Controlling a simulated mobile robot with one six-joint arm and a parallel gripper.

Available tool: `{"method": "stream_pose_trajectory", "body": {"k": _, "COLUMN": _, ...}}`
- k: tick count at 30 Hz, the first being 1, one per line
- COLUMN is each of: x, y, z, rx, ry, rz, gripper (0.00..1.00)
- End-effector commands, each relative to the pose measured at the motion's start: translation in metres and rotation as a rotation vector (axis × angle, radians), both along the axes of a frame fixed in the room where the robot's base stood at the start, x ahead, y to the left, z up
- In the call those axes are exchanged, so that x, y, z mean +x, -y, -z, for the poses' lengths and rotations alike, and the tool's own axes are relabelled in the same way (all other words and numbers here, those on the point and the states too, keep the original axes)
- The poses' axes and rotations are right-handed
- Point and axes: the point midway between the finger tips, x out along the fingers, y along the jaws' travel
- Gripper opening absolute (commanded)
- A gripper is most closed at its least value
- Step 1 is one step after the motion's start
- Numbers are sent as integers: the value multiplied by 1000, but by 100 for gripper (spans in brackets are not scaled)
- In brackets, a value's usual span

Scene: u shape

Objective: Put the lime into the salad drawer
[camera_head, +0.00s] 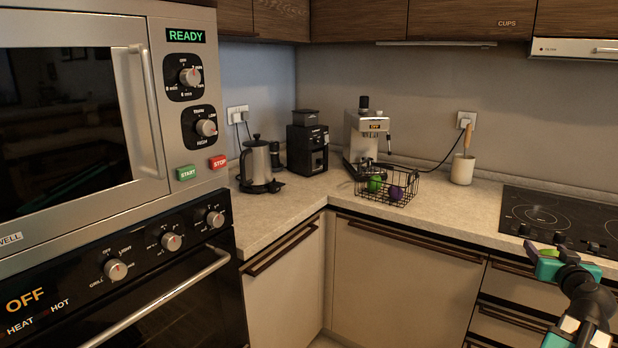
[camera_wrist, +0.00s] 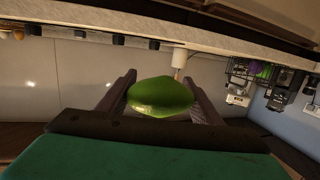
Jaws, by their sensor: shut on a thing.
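The lime (camera_wrist: 160,96), green and glossy, sits between the two dark fingers of my gripper (camera_wrist: 160,100) in the wrist view. No salad drawer can be identified in either view.
A black wire basket (camera_head: 414,193) holding a green and a purple item stands on the corner counter (camera_head: 470,205). A cooktop (camera_head: 545,216) lies right, an oven (camera_head: 150,290) left.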

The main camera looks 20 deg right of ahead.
Motion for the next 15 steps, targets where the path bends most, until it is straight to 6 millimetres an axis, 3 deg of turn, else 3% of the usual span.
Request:
{"method": "stream_pose_trajectory", "body": {"k": 7, "x": 35, "y": -19, "z": 6, "rx": 1, "ry": 0, "rz": -52, "gripper": 35}}
{"method": "stream_pose_trajectory", "body": {"k": 15, "x": 100, "y": -64, "z": 22, "rx": 2, "ry": -1, "rz": -157, "gripper": 35}}
